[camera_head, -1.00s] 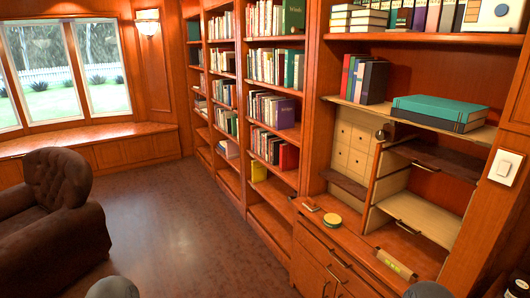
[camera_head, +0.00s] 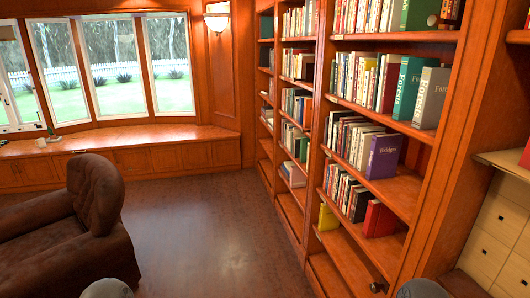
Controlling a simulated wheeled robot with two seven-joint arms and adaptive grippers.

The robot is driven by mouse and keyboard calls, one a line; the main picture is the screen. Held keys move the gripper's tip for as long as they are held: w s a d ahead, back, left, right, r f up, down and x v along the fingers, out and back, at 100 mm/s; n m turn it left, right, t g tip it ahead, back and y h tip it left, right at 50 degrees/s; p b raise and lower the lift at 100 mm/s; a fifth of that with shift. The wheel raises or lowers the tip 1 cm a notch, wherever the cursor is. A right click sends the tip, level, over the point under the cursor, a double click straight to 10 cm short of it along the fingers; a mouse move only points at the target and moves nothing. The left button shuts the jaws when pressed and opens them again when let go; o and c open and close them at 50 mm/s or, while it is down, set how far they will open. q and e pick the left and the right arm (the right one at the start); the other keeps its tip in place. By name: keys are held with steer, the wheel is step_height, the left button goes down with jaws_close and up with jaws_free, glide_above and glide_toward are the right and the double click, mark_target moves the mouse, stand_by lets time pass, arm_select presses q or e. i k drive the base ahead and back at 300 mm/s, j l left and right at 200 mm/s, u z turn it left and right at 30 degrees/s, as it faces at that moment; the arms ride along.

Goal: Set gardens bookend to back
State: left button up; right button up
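I cannot make out anything labelled gardens, and no bookend can be picked out for certain. On the nearer bookcase's upper middle shelf, a green book (camera_head: 404,88) and a grey book (camera_head: 431,98) stand upright at the right end of a row, both with lettering that seems to begin "Fore". A purple book (camera_head: 383,157), its title perhaps "Bridges", stands at the right end of the row below. A small pale round object (camera_head: 432,20) sits beside a green book (camera_head: 417,14) on the top shelf. Neither gripper is in view.
A brown leather armchair (camera_head: 95,215) stands at left. A window seat (camera_head: 130,139) with small items runs along the back. The wooden floor (camera_head: 205,230) between armchair and bookcases (camera_head: 320,160) is clear. Pale drawers (camera_head: 492,238) show at lower right.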

mark_target(310, 68)
steer(key=i+l+u, duration=0.15)
steer(key=i+u, duration=0.3)
steer(key=i, duration=1.5)
steer(key=i+j+z, duration=0.2)
steer(key=i+z, duration=0.2)
steer(key=i, duration=0.25)
steer(key=i+j+z, duration=0.4)
steer(key=i, duration=0.2)
steer(key=i+j+z, duration=0.4)
steer(key=i+j, duration=0.1)
steer(key=j, duration=0.1)
